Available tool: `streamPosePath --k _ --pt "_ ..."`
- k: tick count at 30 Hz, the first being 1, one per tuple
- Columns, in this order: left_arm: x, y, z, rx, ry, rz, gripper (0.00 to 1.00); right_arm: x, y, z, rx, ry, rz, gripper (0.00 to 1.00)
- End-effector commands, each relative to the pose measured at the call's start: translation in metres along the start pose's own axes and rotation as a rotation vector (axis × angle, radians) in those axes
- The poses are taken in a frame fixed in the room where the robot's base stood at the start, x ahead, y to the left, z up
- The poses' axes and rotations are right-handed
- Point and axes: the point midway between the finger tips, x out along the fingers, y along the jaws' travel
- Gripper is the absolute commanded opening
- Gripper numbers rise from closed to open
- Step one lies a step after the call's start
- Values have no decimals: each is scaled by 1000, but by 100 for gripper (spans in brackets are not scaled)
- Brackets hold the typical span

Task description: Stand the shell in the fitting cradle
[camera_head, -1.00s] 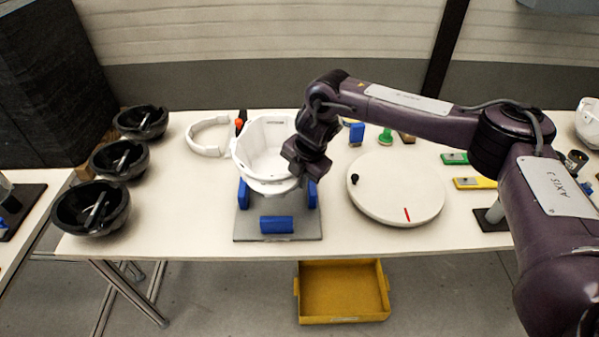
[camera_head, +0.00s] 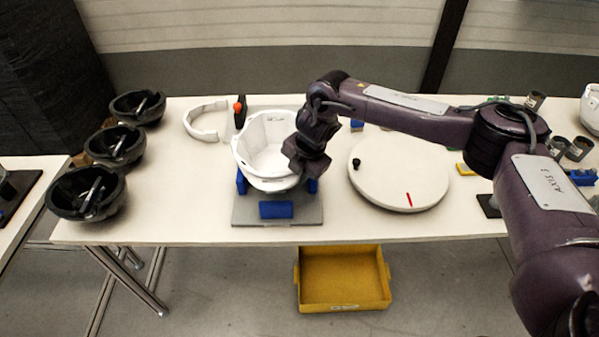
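The white helmet shell (camera_head: 262,150) has its hollow side up, over the fitting cradle, a grey plate (camera_head: 250,219) with blue blocks (camera_head: 276,210). Blue side blocks show at the left and right of the shell's lower part. I cannot tell whether the shell's underside touches the cradle. My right gripper (camera_head: 296,166) is at the shell's right rim and moves with it, so it appears shut on that rim. Its fingertips are largely hidden. My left gripper is not in view.
A white turntable disc (camera_head: 400,172) with a red mark lies right of the cradle. Several black bowls (camera_head: 87,194) line the table's left end. A white headband (camera_head: 205,121) lies behind. A yellow bin (camera_head: 343,279) is on the floor below the table's front edge.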

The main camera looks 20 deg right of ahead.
Motion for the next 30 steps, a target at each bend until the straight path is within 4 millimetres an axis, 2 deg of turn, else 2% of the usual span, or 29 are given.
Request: streamPosePath --k 30 --pt "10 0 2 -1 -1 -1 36 16 -4 0 0 0 3 0"
